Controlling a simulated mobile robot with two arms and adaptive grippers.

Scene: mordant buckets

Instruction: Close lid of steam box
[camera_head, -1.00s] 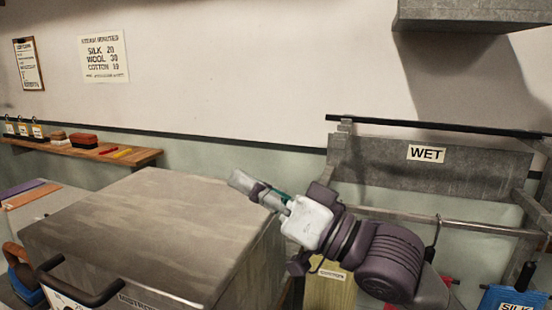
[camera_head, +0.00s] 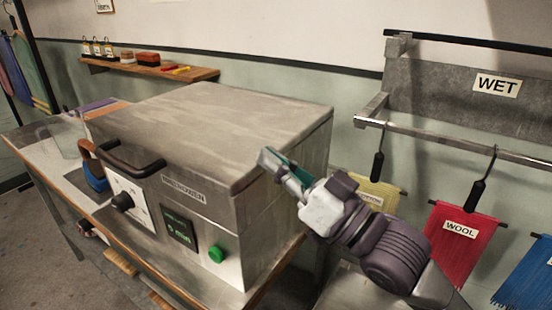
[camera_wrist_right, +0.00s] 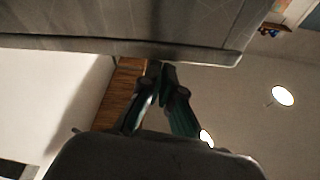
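The steam box (camera_head: 235,245) is a grey metal box with a dial, a small dark display and a green button on its front. Its lid (camera_head: 215,125) lies flat across the top, with a black handle (camera_head: 130,168) at the front left; I see no clear gap under it. My right gripper (camera_head: 268,160) is at the lid's front right corner, close to its edge; contact cannot be told. In the right wrist view its fingers (camera_wrist_right: 163,70) come together at the tips with nothing between them, just beside a grey metal edge (camera_wrist_right: 120,48). My left gripper is out of view.
A wall shelf (camera_head: 150,72) holds small items behind. At right, a rail (camera_head: 450,142) carries hanging yellow, red (camera_head: 460,245) and blue cloths below a WET sign (camera_head: 497,85).

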